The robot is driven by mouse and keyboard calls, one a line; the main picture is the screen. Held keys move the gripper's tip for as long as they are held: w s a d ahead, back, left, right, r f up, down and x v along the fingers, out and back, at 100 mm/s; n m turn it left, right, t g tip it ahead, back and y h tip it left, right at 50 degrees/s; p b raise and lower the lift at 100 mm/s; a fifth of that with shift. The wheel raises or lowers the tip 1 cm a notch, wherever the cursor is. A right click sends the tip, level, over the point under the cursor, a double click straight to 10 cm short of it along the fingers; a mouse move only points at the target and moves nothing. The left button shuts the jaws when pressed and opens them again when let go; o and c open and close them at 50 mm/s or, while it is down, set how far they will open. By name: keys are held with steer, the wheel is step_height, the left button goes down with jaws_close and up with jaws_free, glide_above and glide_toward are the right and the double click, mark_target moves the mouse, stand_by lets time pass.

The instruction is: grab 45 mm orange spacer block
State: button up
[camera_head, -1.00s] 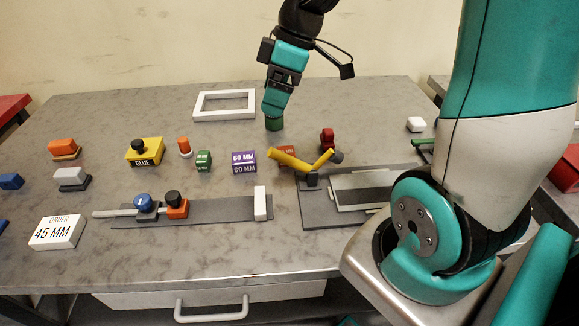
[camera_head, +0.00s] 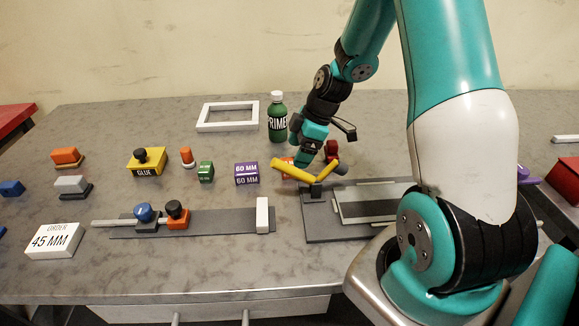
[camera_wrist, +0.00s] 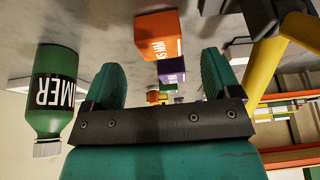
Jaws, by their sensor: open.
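The orange spacer block (camera_head: 288,169) stands on the grey bench, partly hidden behind my gripper and a yellow handle in the head view. In the wrist view the orange block (camera_wrist: 158,36) shows upside-down lettering that seems to read 45 MM. It lies ahead of my fingertips, in line with the gap between them. My gripper (camera_wrist: 161,78) is open and empty. In the head view my gripper (camera_head: 302,160) is low over the bench, just behind the handle and close to the block. Contact cannot be told.
A purple 60 MM block (camera_head: 246,174) and a green block (camera_head: 206,172) stand left of it. A green primer bottle (camera_head: 277,118) stands behind. The yellow-handled clamp (camera_head: 305,174) is close in front; a red item (camera_head: 331,150) is at right. An order card (camera_head: 55,240) reads 45 MM.

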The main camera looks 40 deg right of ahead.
mark_target(290, 163)
steer(key=shift+p+x, duration=0.75)
steer(key=shift+x, duration=2)
steer(key=shift+w+a+r, duration=0.15)
steer(key=c, duration=1)
